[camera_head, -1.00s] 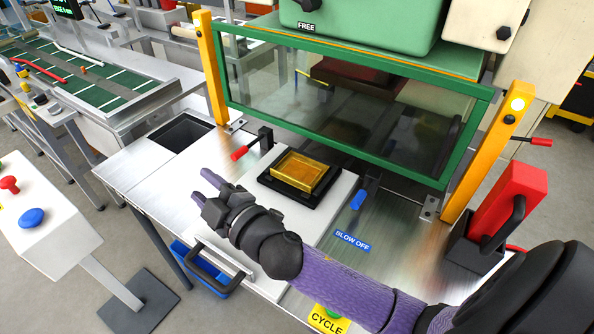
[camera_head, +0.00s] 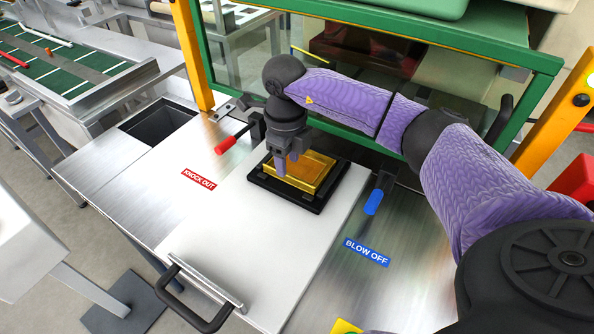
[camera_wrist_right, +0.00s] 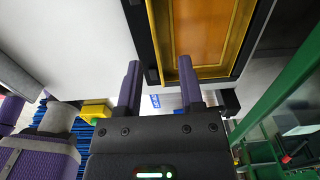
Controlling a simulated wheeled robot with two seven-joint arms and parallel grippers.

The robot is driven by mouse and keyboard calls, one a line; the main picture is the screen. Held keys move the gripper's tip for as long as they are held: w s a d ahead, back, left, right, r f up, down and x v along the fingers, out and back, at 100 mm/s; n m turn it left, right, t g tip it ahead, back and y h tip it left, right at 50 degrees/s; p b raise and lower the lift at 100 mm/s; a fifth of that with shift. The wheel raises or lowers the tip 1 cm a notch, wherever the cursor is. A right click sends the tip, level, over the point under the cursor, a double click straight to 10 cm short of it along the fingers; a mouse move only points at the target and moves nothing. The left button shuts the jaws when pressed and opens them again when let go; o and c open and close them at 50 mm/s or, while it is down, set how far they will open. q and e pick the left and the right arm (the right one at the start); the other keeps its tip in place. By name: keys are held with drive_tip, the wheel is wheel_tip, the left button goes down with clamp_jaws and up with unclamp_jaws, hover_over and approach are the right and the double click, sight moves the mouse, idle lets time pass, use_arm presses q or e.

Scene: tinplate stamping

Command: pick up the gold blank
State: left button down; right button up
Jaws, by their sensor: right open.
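The gold blank (camera_head: 317,176) is a shiny rectangular piece lying flat in a black die holder (camera_head: 334,191) on the white sliding plate. It also shows at the top of the right wrist view (camera_wrist_right: 200,32). My right gripper (camera_head: 287,168) points down at the blank's left side, with its purple fingers apart. In the right wrist view the gripper (camera_wrist_right: 159,85) is open and empty; one finger overlaps the blank's near edge and the other is over the white plate. I cannot tell whether the fingers touch the blank. My left gripper is in neither current view.
A red-tipped knock-out lever (camera_head: 230,141) stands left of the die, and a blue blow-off lever (camera_head: 376,198) to its right. The green press guard (camera_head: 470,55) rises behind. A dark square opening (camera_head: 158,126) is at left. The plate's front is clear.

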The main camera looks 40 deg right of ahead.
sight(288, 175)
drive_tip(key=f, duration=0.3)
drive_tip(key=shift+s+f+b, duration=0.1)
drive_tip(key=shift+s+b, duration=0.1)
drive_tip(key=shift+b, duration=0.1)
drive_tip(key=shift+a+f, duration=0.1)
use_arm(q)
drive_tip(key=shift+s+a+f, duration=0.3)
drive_tip(key=shift+a+f, duration=0.1)
drive_tip(key=shift+a, duration=0.1)
use_arm(e)
drive_tip(key=shift+c, duration=0.2)
clamp_jaws()
use_arm(q)
drive_tip(key=shift+w+d, duration=0.2)
